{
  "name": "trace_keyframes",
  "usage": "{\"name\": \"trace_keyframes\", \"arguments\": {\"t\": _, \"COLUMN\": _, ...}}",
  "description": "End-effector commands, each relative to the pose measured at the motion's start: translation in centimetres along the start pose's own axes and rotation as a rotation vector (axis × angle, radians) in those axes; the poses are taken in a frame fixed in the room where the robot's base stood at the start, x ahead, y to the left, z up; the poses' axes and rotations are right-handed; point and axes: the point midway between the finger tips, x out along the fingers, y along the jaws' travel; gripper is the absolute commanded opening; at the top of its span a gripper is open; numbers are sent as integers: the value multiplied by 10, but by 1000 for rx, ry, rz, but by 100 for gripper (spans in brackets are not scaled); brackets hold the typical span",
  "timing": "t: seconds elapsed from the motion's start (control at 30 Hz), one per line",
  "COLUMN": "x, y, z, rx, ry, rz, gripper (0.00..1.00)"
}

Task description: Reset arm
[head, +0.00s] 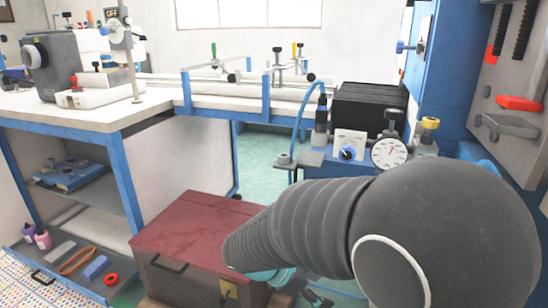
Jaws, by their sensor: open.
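My dark grey arm fills the lower right of the head view. It reaches leftward from a large rounded joint to a narrower ribbed part, with a bit of teal showing at its far lower end.
A pressure gauge (389,152) and black box (368,108) stand beyond my arm. A blue cabinet panel (448,75) rises at right. A low tray (70,262) holds small items. Green floor (262,160) shows mid-picture.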

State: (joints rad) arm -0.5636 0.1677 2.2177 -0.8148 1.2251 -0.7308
Motion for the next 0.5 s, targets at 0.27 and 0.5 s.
{"name": "trace_keyframes", "arguments": {"t": 0.27, "x": -2, "y": -46, "z": 42, "rx": 452, "ry": 224, "rz": -83, "gripper": 67}}
{"name": "trace_keyframes", "arguments": {"t": 0.5, "x": -11, "y": -82, "z": 64, "rx": 841, "ry": 406, "rz": -152, "gripper": 67}}
